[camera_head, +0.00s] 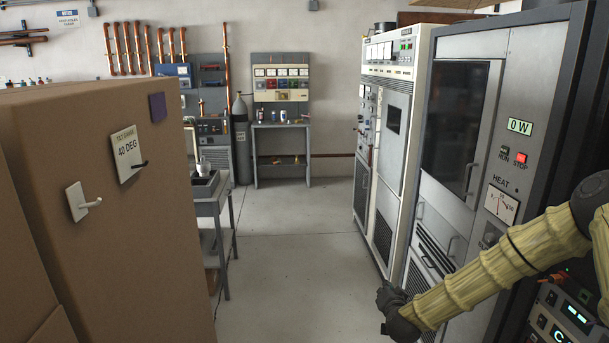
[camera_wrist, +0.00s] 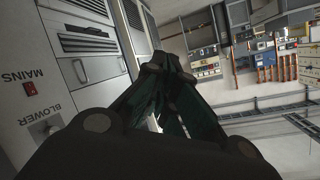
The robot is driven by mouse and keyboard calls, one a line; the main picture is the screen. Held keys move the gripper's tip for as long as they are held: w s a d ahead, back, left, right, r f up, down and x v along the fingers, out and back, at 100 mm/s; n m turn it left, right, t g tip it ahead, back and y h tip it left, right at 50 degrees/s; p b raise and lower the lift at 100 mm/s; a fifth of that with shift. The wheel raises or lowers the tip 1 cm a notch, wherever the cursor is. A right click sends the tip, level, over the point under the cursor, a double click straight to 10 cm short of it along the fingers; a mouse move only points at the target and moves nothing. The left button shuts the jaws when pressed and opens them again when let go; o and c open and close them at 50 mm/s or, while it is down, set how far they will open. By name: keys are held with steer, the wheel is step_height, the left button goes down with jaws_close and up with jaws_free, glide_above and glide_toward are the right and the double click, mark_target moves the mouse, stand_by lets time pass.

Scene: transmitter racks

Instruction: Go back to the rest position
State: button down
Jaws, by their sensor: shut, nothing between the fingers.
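My arm in its yellowish ribbed sleeve reaches in from the right edge of the head view, down and to the left. It ends in a dark part (camera_head: 397,312) low in front of the cabinets; the finger shape is not clear there. In the wrist view my gripper (camera_wrist: 166,66) shows as dark green fingers that come together at the tips. The gripper is shut and no object shows between the fingers. A cabinet panel marked MAINS and BLOWER (camera_wrist: 40,103) appears upside down beside it at the left, apart from the fingers.
A tall brown box (camera_head: 140,215) with hooks fills the left. A grey cart (camera_head: 209,205) stands behind it. The floor aisle (camera_head: 290,260) is clear.

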steer(key=s+a+f+n+g+y, duration=0.15)
steer(key=s+a+f+g, duration=0.25)
steer(key=s+f, duration=0.75)
steer(key=s+a+f+n+g+y, duration=0.1)
steer(key=s+a+f+n+g, duration=0.2)
steer(key=s+f, duration=0.9)
steer(key=s+d+n+g, duration=0.1)
steer(key=s+d+g, duration=0.1)
steer(key=s, duration=1.4)
steer(key=s+d+n+g+h, duration=0.1)
steer(key=s+g, duration=0.4)
steer(key=s, duration=1.1)
steer(key=shift+s+d+f, duration=0.3)
steer(key=shift+d+f, duration=0.1)
steer(key=shift+d, duration=0.4)
steer(key=shift+n+h, duration=0.25)
